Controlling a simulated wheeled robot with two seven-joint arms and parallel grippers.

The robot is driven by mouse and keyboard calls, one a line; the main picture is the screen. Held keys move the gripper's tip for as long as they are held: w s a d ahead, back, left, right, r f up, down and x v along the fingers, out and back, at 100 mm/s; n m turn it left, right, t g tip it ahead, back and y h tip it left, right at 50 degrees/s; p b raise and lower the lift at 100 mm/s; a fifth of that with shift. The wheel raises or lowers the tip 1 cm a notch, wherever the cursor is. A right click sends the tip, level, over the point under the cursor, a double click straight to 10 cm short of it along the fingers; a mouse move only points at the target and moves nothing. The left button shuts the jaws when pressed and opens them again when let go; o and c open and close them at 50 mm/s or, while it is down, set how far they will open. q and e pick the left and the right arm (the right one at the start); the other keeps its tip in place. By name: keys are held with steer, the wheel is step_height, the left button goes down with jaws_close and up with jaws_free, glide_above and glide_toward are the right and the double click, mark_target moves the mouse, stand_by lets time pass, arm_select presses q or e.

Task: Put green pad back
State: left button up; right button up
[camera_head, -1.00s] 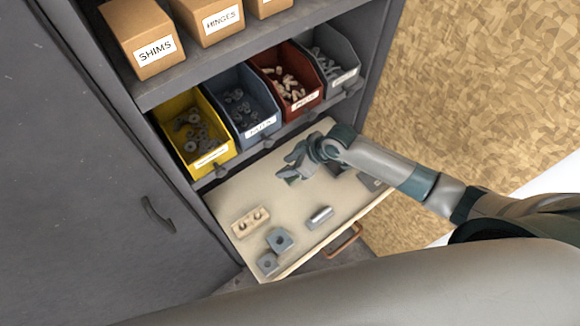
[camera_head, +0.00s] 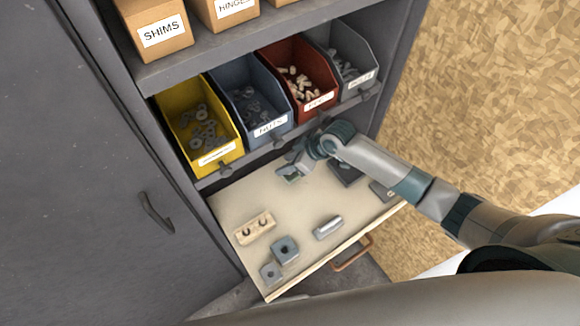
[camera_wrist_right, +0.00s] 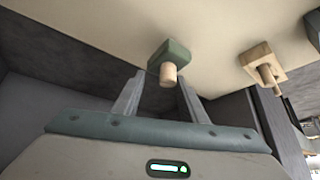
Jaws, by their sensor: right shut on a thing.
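The green pad (camera_head: 292,178) is at my right gripper (camera_head: 290,169), over the back middle part of the open drawer's pale board (camera_head: 235,205). In the right wrist view the green pad (camera_wrist_right: 172,53) has a pale wooden peg (camera_wrist_right: 168,75) standing out of it, between the fingertips of my right gripper (camera_wrist_right: 160,90). The gripper is shut on it. I cannot tell whether the pad touches the board. My left gripper is not in view.
On the board lie a two-hole wooden block (camera_head: 254,228), grey blocks (camera_head: 285,250), a metal cylinder (camera_head: 327,227) and a dark block (camera_head: 345,172) beside my arm. Several parts bins, one yellow (camera_head: 203,163), sit just above the drawer. A cabinet door (camera_head: 90,180) stands left.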

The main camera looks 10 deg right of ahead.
steer(key=shift+w+a+f+b, duration=0.2)
steer(key=shift+w+f+b, duration=0.3)
steer(key=shift+f, duration=0.15)
steer(key=shift+w+a+f+b, duration=0.15)
steer(key=shift+w+f+b, duration=0.25)
steer(key=shift+f, duration=0.25)
steer(key=o, duration=1.2)
steer(key=shift+r, duration=0.15)
steer(key=shift+p+v, duration=0.9)
steer(key=shift+p, duration=0.1)
steer(key=p+v, duration=0.1)
steer(key=v, duration=0.1)
steer(key=p+v, duration=0.1)
steer(key=p, duration=0.1)
steer(key=shift+s+d+r, duration=0.1)
steer(key=shift+s+d, duration=0.2)
steer(key=shift+d, duration=0.1)
steer(key=s+d, duration=0.2)
steer(key=d, duration=0.1)
steer(key=s+d+p, duration=0.1)
steer(key=s+d, duration=0.1)
steer(key=d, duration=0.1)
steer(key=s+d+p, duration=0.1)
steer(key=s+d, duration=0.1)
steer(key=d, duration=0.1)
steer(key=shift+s+d, duration=0.1)
steer(key=shift+d, duration=0.05)
